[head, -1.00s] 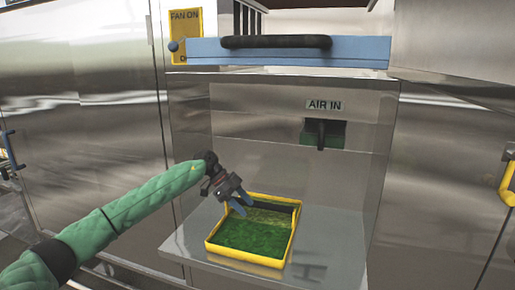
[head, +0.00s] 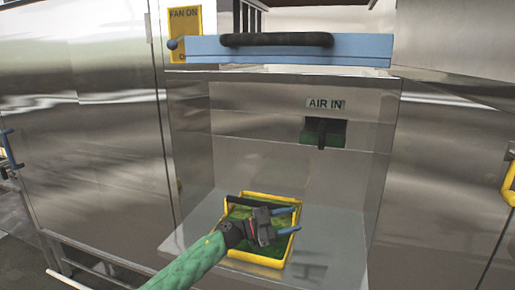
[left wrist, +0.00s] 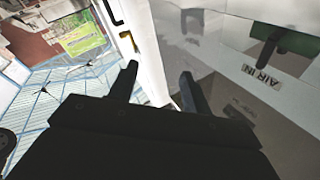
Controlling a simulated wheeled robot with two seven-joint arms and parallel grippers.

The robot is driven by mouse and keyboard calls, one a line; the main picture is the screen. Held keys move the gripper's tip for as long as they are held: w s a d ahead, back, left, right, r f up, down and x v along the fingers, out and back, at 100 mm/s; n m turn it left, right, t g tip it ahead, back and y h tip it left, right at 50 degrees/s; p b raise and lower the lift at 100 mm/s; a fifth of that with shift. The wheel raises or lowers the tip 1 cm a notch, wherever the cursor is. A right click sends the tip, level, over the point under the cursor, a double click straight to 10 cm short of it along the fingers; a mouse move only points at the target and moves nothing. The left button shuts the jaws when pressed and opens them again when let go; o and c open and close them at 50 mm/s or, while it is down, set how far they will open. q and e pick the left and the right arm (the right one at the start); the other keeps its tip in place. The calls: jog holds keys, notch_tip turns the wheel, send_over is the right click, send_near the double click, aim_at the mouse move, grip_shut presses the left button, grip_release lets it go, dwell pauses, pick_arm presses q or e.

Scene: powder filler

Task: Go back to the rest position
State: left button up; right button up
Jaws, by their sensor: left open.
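My left gripper (head: 289,221) is open and empty in the head view. It is in front of and above the yellow-rimmed tray with a green inside (head: 258,261), with its two blue-tipped fingers apart and pointing right. The gripper and my green arm hide part of the tray, which sits on a metal shelf (head: 335,255). In the left wrist view the two dark fingers (left wrist: 159,71) stand apart with nothing between them. My right gripper is not in view.
A blue panel with a black handle (head: 275,40) spans the top of the metal bay. A green block with a black handle (head: 323,132) is on the back wall under the AIR IN label (head: 324,103). A yellow handle (head: 509,184) is at the far right.

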pick_arm(q)
jog(key=s+a+f+n+t+y, duration=0.6)
jog(key=a+f+n+y, duration=0.3)
jog(key=a+n, duration=0.1)
jog(key=s+a+f+n+t+y, duration=0.7)
jog(key=a+f+n+y, duration=0.15)
jog(key=a+n, duration=0.2)
jog(key=s+a+f+g+y, duration=0.1)
jog(key=s+a+f+g, duration=0.3)
jog(key=s, duration=0.7)
jog(key=s+a+f+m+g, duration=0.1)
jog(key=s+a+f+g, duration=0.25)
jog(key=s, duration=0.65)
jog(key=s+a+f+g+y, duration=0.1)
jog(key=s+a+f+g, duration=0.3)
jog(key=s, duration=0.7)
notch_tip(320, 180, down, 22)
jog(key=w+d+r+g, duration=0.1)
jog(key=w+d+g, duration=0.1)
jog(key=d, duration=0.1)
jog(key=s+f, duration=0.3)
jog(key=f, duration=0.8)
jog(key=s+f, duration=0.4)
jog(key=f, duration=0.8)
jog(key=shift+d+g, duration=0.4)
jog(key=shift+g, duration=0.05)
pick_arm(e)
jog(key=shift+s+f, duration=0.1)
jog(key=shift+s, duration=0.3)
